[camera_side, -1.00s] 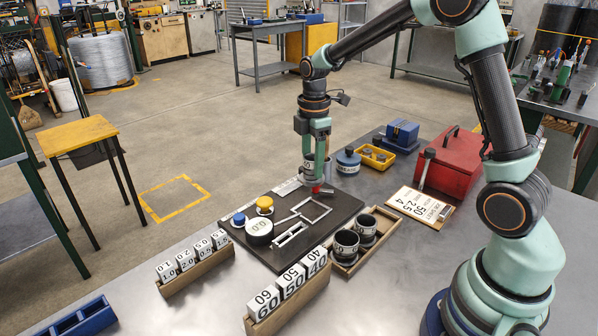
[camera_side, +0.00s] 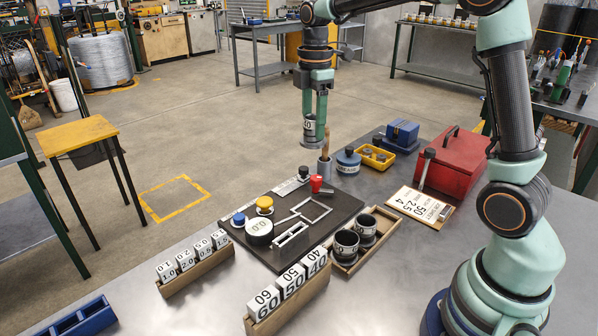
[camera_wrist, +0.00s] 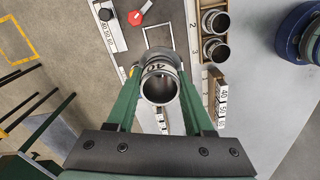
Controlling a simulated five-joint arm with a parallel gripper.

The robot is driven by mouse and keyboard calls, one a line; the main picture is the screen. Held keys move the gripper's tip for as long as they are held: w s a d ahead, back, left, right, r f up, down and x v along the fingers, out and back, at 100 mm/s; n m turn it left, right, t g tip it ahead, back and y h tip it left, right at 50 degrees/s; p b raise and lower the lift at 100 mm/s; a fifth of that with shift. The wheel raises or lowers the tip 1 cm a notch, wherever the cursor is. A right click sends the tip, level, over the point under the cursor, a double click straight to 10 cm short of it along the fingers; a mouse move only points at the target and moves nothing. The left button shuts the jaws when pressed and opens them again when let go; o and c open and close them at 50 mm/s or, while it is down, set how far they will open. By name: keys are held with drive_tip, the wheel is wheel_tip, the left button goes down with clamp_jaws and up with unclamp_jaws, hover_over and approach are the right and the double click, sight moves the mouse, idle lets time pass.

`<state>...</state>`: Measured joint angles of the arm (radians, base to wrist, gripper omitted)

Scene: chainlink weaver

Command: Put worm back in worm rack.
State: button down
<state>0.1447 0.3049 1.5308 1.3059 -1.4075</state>
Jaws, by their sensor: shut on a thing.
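My gripper (camera_side: 314,122) is shut on the worm (camera_side: 309,127), a short grey hollow cylinder marked 40. It holds the worm upright in the air, well above the bench. In the wrist view the worm (camera_wrist: 160,83) sits between the two green fingers, its dark round opening facing the camera. The worm rack (camera_side: 342,268) is a wooden tray on the bench, to the lower right of the gripper. Two similar dark-mouthed worms (camera_side: 346,241) stand in it. In the wrist view the rack (camera_wrist: 206,75) is at upper right, with numbers along its edge.
A black board (camera_side: 270,247) carries a red knob (camera_side: 316,183), blue and yellow knobs, a round display and a metal frame. Number blocks (camera_side: 292,282) stand in front. A clipboard (camera_side: 412,204) and red toolbox (camera_side: 455,160) lie right.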

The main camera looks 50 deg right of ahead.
drive_tip(key=shift+s+d+f, duration=1.5)
drive_tip(key=shift+s+f, duration=0.95)
drive_tip(key=shift+f, duration=0.95)
drive_tip(key=shift+s+d+f, duration=1.55)
drive_tip(key=shift+s+f, duration=0.95)
drive_tip(key=shift+f, duration=0.95)
drive_tip(key=shift+s+d+f, duration=1.5)
drive_tip(key=shift+s+f, duration=0.95)
drive_tip(key=shift+f, duration=0.95)
drive_tip(key=shift+c, duration=1)
unclamp_jaws()
